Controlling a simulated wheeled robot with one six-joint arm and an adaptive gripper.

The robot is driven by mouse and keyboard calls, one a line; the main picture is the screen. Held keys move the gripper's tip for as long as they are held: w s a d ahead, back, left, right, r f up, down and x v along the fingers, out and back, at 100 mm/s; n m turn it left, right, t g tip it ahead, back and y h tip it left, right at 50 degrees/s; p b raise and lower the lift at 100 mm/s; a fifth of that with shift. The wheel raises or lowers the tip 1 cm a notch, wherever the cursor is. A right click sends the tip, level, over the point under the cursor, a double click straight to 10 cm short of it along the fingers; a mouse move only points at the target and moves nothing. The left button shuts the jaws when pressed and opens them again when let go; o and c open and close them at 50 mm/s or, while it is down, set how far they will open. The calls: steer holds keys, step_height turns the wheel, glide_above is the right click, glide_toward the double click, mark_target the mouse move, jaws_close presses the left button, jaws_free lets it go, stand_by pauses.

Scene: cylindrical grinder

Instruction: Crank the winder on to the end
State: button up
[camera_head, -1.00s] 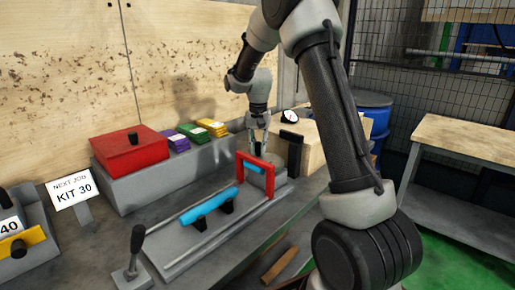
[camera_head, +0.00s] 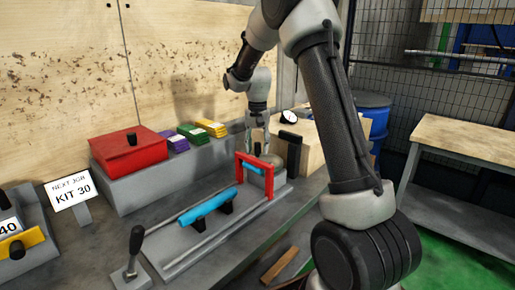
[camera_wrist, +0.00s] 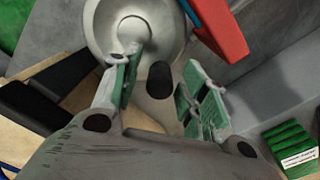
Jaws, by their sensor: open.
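The winder (camera_wrist: 105,30) is a round grey wheel with a pale hub and an arm that carries a dark handle knob (camera_wrist: 160,80). In the wrist view the knob stands between the green-padded fingers of my gripper (camera_wrist: 158,84), with a gap on each side. My gripper is open. In the head view my gripper (camera_head: 257,135) points down behind the red frame (camera_head: 268,178), at the far right end of the grey bed (camera_head: 180,262). The winder is mostly hidden there by the frame and the gripper.
A blue roll (camera_head: 208,206) lies on black supports on the bed. A lever (camera_head: 135,245) stands at the front left. A red box (camera_head: 128,152) and coloured packs (camera_head: 194,134) stand behind. A black upright block (camera_wrist: 45,90) and a wooden box (camera_head: 308,155) are close to my gripper.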

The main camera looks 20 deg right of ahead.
step_height(320, 180, up, 11)
steer(key=shift+r, duration=0.2)
stand_by(0.5)
